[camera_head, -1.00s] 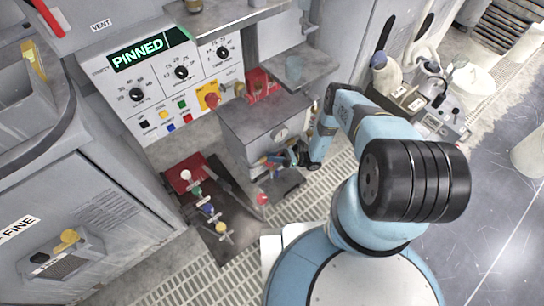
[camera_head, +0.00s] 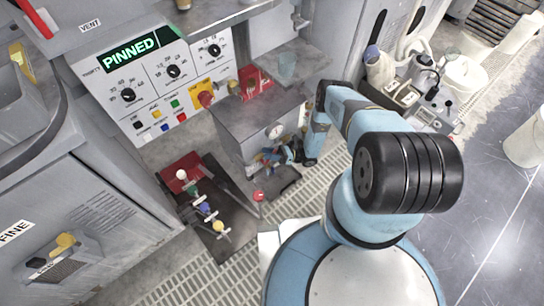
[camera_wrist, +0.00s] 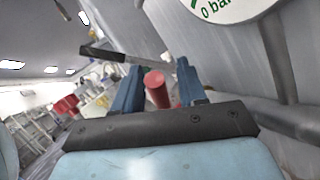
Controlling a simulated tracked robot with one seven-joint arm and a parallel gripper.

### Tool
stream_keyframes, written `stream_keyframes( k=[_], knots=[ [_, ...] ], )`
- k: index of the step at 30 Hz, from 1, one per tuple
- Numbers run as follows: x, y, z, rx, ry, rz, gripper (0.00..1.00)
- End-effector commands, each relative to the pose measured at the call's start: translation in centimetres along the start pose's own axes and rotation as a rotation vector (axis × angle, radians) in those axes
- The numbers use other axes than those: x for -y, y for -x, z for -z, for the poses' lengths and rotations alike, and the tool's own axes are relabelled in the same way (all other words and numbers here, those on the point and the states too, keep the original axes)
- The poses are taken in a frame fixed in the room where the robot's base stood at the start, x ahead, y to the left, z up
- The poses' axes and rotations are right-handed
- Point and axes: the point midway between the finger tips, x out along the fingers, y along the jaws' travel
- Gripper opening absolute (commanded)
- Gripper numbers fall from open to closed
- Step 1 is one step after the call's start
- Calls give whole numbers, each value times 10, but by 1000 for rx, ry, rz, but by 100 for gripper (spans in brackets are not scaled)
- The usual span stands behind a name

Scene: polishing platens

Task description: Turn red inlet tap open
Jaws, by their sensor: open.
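The red tap handle (camera_wrist: 157,88) is a short red rod end seen in the wrist view. It lies between the two blue fingers of my gripper (camera_wrist: 157,84). The fingers are open on either side of it; I cannot tell whether either touches it. A dark bar lies beyond the fingers at the upper left. In the head view my gripper (camera_head: 266,160) is low at the front of the grey box (camera_head: 245,125), below its round gauge (camera_head: 275,131). The tap is mostly hidden there by the gripper.
The gauge face (camera_wrist: 214,5) and a grey pipe (camera_wrist: 283,65) are close on the right in the wrist view. A dark plate (camera_head: 232,245) with several coloured knobs stands left of the gripper. A red ball knob (camera_head: 258,195) is just below it. Floor grating lies in front.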

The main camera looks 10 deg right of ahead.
Motion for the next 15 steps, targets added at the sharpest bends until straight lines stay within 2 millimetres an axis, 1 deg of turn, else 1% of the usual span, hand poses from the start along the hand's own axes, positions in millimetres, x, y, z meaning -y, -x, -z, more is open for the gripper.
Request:
stream_keyframes(
  k=[4, 8, 15],
  knots=[
    [-3, -3, -10, 1, 0, 2, 41],
    [-10, -8, -25, 1, 1, 1, 41],
    [-44, -10, -42, 1, -3, 2, 41]
  ],
)
